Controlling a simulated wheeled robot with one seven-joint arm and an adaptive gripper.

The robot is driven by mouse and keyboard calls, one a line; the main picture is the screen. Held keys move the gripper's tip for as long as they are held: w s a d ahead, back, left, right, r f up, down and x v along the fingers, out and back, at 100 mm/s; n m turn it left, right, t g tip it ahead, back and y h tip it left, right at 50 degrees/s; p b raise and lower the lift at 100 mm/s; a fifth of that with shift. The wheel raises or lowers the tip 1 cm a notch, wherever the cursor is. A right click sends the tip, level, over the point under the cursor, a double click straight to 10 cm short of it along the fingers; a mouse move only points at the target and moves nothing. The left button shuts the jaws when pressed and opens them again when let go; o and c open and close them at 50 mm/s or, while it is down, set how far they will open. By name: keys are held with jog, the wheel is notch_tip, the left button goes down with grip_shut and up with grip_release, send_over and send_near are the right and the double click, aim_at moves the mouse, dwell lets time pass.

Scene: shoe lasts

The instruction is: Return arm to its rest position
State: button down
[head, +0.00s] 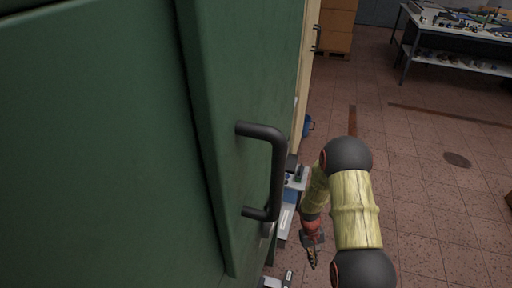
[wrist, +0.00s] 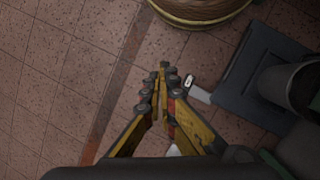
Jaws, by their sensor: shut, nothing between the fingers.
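My gripper (head: 313,262) hangs fingers-down at the end of my folded arm in the head view, to the right of the green cabinet's handle and apart from it. In the wrist view my gripper (wrist: 163,68) shows its yellow and black fingers with the tips together and nothing between them.
A green cabinet (head: 100,130) with a black handle (head: 278,170) fills the left. A blue bucket (head: 308,125) stands beyond it on the floor. A workbench (head: 460,28) stands far right, boxes (head: 336,28) at the back. Open tiled floor (head: 440,190) lies right of my arm.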

jog(key=s+a+r+m+t, duration=0.1)
jog(key=s+r, duration=0.1)
jog(key=r, duration=1.1)
jog(key=s+a+r, duration=0.1)
jog(key=s+r, duration=0.1)
jog(key=r, duration=1)
jog(key=s+a+r+t+y, duration=0.1)
jog(key=s+r+t, duration=0.3)
jog(key=r, duration=1)
jog(key=s+a+r+t+y+p, duration=0.1)
jog(key=s+r+t, duration=0.3)
jog(key=s+r, duration=0.7)
jog(key=shift+a+r+m+p, duration=0.3)
jog(key=shift+a+r+m, duration=0.15)
jog(key=shift+r, duration=1.6)
jog(key=c, duration=2.5)
grip_release()
jog(key=o, duration=0.4)
